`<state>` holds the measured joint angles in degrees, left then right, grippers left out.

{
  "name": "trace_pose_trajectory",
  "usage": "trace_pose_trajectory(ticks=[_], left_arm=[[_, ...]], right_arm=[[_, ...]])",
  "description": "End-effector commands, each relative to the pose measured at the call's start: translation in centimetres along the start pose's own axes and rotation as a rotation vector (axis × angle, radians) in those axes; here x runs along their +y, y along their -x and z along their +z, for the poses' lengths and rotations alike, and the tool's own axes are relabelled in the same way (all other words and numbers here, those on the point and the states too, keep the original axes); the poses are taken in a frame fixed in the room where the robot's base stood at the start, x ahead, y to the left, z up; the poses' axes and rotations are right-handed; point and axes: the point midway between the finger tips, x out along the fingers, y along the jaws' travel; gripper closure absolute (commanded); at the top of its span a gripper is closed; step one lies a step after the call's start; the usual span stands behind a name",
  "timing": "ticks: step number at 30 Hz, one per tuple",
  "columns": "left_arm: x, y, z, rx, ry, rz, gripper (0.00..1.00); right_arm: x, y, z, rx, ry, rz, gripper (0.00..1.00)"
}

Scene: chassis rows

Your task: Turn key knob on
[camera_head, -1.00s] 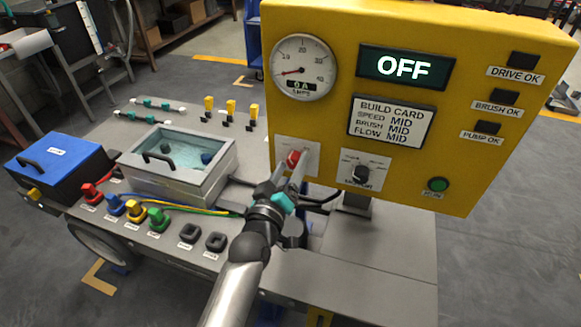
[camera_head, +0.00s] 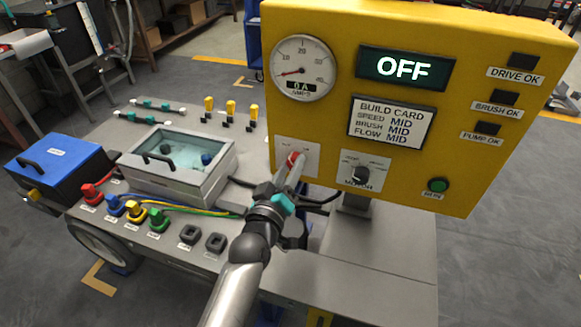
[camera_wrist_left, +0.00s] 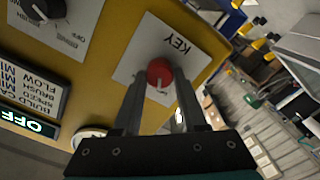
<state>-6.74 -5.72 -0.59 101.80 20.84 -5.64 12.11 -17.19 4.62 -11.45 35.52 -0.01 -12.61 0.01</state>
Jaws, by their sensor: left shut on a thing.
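The red key knob (camera_head: 292,158) sits on a white plate at the lower left of the yellow panel (camera_head: 470,170). In the left wrist view the round red knob (camera_wrist_left: 160,73) is beside the word KEY and has a pale pointer line. My left gripper (camera_head: 297,163) reaches up to the knob, shut on it with one finger on each side; its fingers partly cover the plate. The panel display (camera_head: 405,67) reads OFF. My right gripper is not in view.
A black rotary knob (camera_head: 361,174) is right of the key knob, and a green button (camera_head: 438,185) is farther right. A gauge (camera_head: 303,69) is above. Left of my arm are a clear-lidded box (camera_head: 180,165) and coloured plugs with cables.

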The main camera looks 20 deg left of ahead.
Motion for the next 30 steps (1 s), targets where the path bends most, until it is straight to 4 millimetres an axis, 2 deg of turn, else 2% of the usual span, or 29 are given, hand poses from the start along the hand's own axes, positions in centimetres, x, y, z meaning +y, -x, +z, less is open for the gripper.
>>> trace_pose_trajectory(ticks=[11,30], left_arm=[[0.1,0.0,-0.1,-0.003,-0.109,-0.001,1.0],[0.2,0.0,-0.1,-0.004,-0.677,0.0,1.0]], right_arm=[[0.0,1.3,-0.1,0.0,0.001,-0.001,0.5],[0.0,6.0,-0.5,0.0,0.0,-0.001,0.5]])
